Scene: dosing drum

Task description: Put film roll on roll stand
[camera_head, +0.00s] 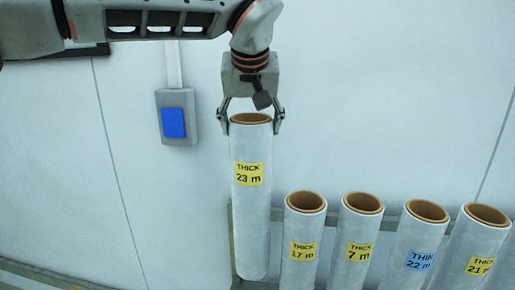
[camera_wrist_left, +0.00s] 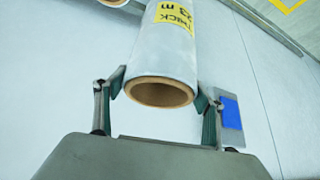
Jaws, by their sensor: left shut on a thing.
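A pale film roll (camera_head: 251,220) with a yellow label reading "THICK 23 m" hangs upright from my left gripper (camera_head: 251,120). The gripper's two fingers are shut on its top end, one on each side of the brown core. The same roll (camera_wrist_left: 170,45) shows in the left wrist view between the fingertips of the left gripper (camera_wrist_left: 162,88). The roll stand (camera_head: 231,240) shows as a grey-green frame at the lower middle, partly hidden behind the held roll. My right gripper is in neither view.
To the right stand several other rolls: "THICK 17 m" (camera_head: 302,240), "THICK 7 m" (camera_head: 357,240), "THIN 22 m" (camera_head: 418,245) and "THICK 21 m" (camera_head: 477,250). A grey wall box (camera_head: 177,137) with a blue face is left of the gripper.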

